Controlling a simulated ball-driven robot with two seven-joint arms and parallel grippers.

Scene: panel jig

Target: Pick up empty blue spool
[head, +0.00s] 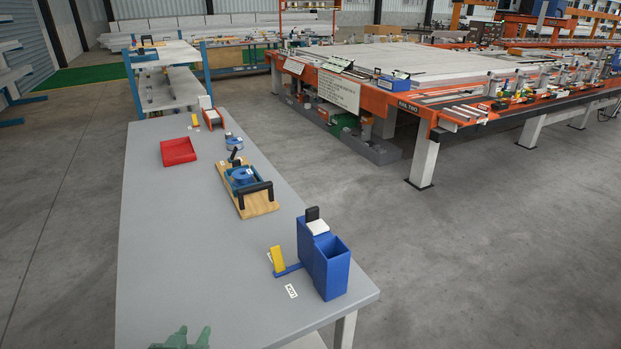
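A blue spool (234,143) lies on the grey table, behind a wooden board. A second blue spool (243,177) sits in the blue and black fixture on that wooden board (262,204). Both are small in the head view, and I cannot tell for sure which one is empty. My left gripper (196,336) shows as green fingertips at the bottom edge, over the near end of the table. Its two tips stand apart with nothing seen between them, and it is far from both spools. My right gripper is not in view.
The grey table (160,240) also holds a red tray (178,151), a blue open-topped box (334,274) at the near right, and a yellow piece (278,260) beside it. The table's left middle is clear. An orange-framed jig (386,96) stands beyond, across open floor.

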